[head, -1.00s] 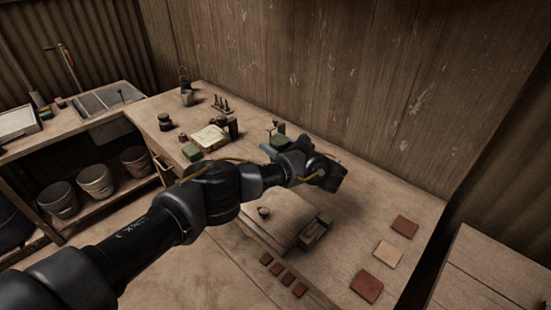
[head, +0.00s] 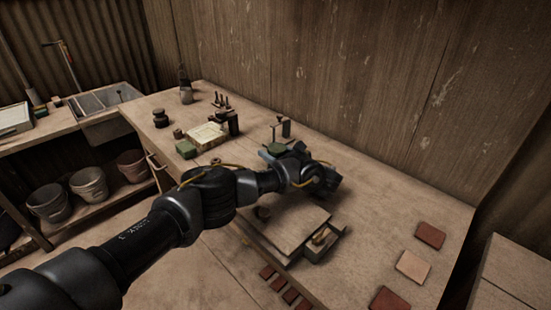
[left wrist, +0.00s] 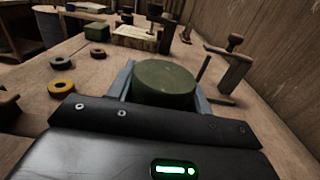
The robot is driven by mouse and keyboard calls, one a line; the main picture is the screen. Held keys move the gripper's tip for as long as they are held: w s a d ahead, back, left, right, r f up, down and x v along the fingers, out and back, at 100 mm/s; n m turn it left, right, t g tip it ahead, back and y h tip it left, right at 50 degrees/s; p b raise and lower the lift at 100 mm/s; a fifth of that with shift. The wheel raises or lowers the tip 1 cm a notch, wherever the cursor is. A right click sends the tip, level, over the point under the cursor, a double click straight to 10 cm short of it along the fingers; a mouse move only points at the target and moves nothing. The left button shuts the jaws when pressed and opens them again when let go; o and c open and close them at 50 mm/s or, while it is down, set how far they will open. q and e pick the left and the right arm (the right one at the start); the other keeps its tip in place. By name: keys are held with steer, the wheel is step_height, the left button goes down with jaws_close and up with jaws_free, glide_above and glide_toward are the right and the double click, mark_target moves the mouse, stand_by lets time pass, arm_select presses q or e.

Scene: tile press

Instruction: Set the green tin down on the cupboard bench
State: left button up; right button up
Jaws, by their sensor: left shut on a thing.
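The green tin (left wrist: 163,82) is round with a flat top and sits between the two blue-grey fingers of my left gripper (left wrist: 165,90) in the left wrist view. In the head view the left gripper (head: 273,153) is over the back part of the wooden bench, and a bit of the tin (head: 277,148) shows. The gripper is shut on the tin. The fingers and wrist hide the tin's lower part, so I cannot tell whether it touches the bench top (head: 375,205). My right gripper is not in view.
A metal stand (left wrist: 236,68) is close behind and right of the tin. A green block (head: 186,149) and a pale slab (head: 207,136) lie to the left. Yellow (left wrist: 61,89) and dark rings are nearby. Reddish tiles (head: 430,235) lie at right; the bench between is clear.

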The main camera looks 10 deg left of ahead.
arm_select(q)
steer(key=shift+s+a+f, duration=0.1)
steer(key=shift+f, duration=0.1)
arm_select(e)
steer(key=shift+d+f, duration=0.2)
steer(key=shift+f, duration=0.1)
